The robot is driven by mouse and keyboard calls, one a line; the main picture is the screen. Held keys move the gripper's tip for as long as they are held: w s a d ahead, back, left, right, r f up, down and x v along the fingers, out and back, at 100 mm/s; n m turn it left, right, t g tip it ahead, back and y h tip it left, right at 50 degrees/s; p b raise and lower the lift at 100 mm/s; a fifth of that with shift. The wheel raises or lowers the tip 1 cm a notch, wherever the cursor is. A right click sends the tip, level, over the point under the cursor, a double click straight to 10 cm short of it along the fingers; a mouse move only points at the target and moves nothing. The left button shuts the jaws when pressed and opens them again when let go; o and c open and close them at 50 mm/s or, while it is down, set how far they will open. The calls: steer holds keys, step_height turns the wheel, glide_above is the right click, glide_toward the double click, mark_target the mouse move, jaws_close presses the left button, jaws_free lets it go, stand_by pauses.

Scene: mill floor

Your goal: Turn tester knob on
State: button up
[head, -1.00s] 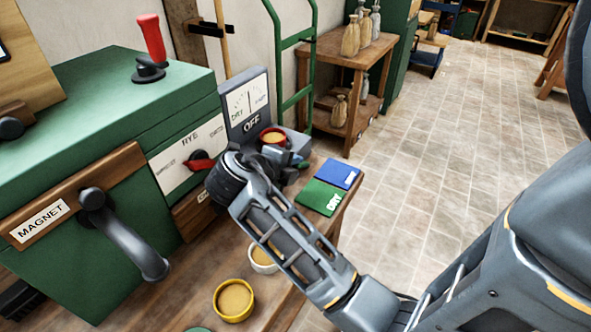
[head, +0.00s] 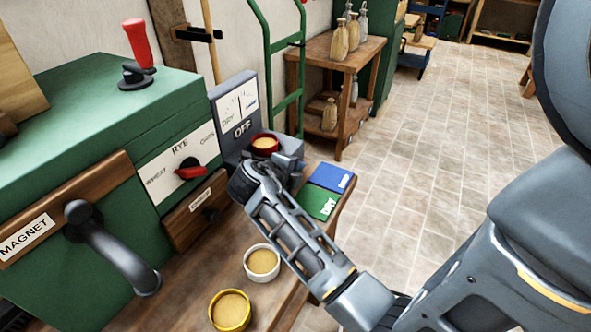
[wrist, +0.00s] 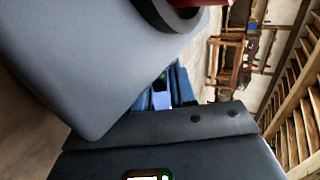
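The tester (head: 223,112) is a grey box with an upright panel. Its white dial (head: 240,104) has a needle and the panel reads OFF. A red cup (head: 264,146) of tan grain or meal sits on its low base. My gripper (head: 289,178) is at the front right of that base, very close to it. I cannot make out the tester's knob; my gripper and wrist cover that side. In the wrist view the grey base (wrist: 100,60) hides part of my fingers (wrist: 167,88), so their opening is unclear.
A white cup (head: 262,262) and yellow cup (head: 230,311) stand on the bench. Green DRY (head: 318,203) and blue (head: 331,178) mats lie right of my gripper.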

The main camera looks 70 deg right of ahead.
jaws_close()
stand_by(0.4)
steer(key=y+p, duration=0.1)
steer(key=y, duration=0.1)
steer(key=t+y+p, duration=0.1)
steer(key=y, duration=0.1)
steer(key=shift+d+r+p, duration=0.15)
steer(key=shift+r+p, duration=0.2)
steer(key=shift+r, duration=0.05)
steer(key=shift+d+t+y+p, duration=0.15)
steer(key=shift+t+y+p, duration=0.15)
steer(key=shift+y+p, duration=1.15)
steer(key=shift+y, duration=0.25)
steer(key=shift+f, duration=0.15)
